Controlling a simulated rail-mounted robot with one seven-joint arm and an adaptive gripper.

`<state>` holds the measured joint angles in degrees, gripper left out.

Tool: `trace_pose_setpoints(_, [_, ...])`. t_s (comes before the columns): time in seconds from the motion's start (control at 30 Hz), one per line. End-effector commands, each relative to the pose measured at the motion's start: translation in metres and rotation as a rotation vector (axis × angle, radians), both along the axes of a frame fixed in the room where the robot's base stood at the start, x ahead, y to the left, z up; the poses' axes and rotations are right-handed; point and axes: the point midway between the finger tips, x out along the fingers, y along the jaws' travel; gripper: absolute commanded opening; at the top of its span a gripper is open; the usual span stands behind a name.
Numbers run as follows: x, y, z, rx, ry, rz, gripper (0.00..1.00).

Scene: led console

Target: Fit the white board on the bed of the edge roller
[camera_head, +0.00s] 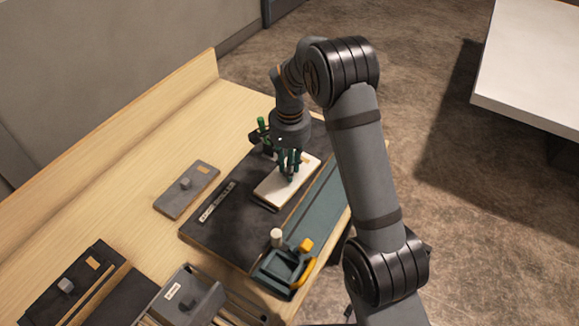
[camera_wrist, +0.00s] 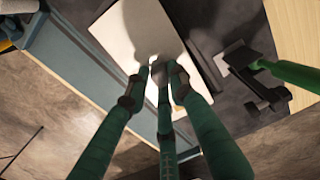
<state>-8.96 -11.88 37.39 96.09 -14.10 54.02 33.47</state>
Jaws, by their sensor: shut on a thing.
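The white board (camera_head: 272,190) is a flat, pale rectangle over the dark base plate of the edge roller (camera_head: 225,232), alongside the teal rail (camera_head: 318,203). My gripper (camera_head: 289,178) points down at the board's middle and is shut on it, seemingly by a small grip that the fingers mostly hide. In the wrist view the green fingers (camera_wrist: 160,75) close together over the white board (camera_wrist: 135,30). A dark band shows under the board's front edge. I cannot tell whether the board rests on the bed or hovers just above it.
A teal carriage (camera_head: 283,268) with a white knob and yellow handle stands at the front. A green-handled clamp (camera_wrist: 255,80) is close behind my gripper. A grey board with a knob (camera_head: 187,192) lies left on the wooden table. Dark and grey boxes (camera_head: 180,297) fill the front left.

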Motion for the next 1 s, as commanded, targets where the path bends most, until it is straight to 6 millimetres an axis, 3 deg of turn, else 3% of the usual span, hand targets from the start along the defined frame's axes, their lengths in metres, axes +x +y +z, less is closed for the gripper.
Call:
trace_pose_setpoints(0.1, [0.000,0.000,0.000,0.000,0.000,0.000,0.00])
trace_pose_setpoints(0.13, [0.000,0.000,0.000,0.000,0.000,0.000,0.24])
trace_pose_setpoints(0.5, [0.000,0.000,0.000,0.000,0.000,0.000,0.45])
trace_pose_setpoints(0.8, [0.000,0.000,0.002,0.000,0.000,0.000,0.45])
trace_pose_setpoints(1.0, [0.001,0.001,0.030,0.003,-0.006,0.000,0.45])
